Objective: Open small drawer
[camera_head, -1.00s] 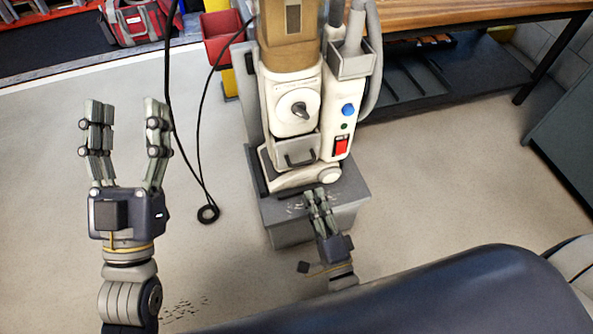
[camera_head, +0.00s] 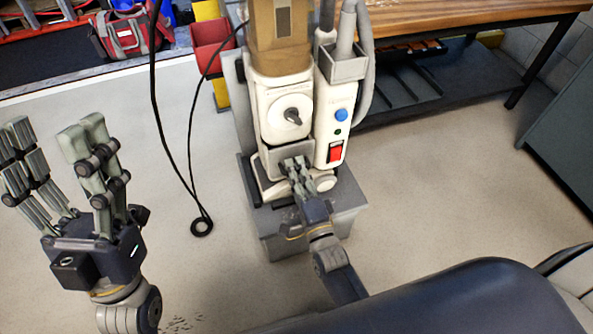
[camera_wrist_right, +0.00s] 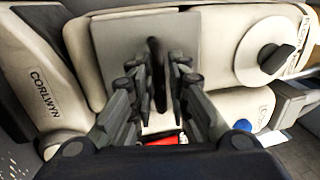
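The small drawer (camera_head: 272,156) is a grey front low on the white machine (camera_head: 289,92), below its dial; it looks closed. In the right wrist view its grey front (camera_wrist_right: 115,45) fills the middle, with a dark bar handle (camera_wrist_right: 157,75) standing out. My right gripper (camera_head: 292,166) is at the drawer front and hides the handle in the head view. In the wrist view its fingers (camera_wrist_right: 161,80) are partly open, one on each side of the handle. A narrow gap seems to show; firm contact cannot be made out. My left gripper (camera_head: 50,135) is open and empty at the left.
The machine stands on a grey base block (camera_head: 335,205). A black cable (camera_head: 192,165) hangs left of it, ending in a ring on the floor. A red bin (camera_head: 211,43) is behind left and a wooden workbench (camera_head: 450,18) behind right.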

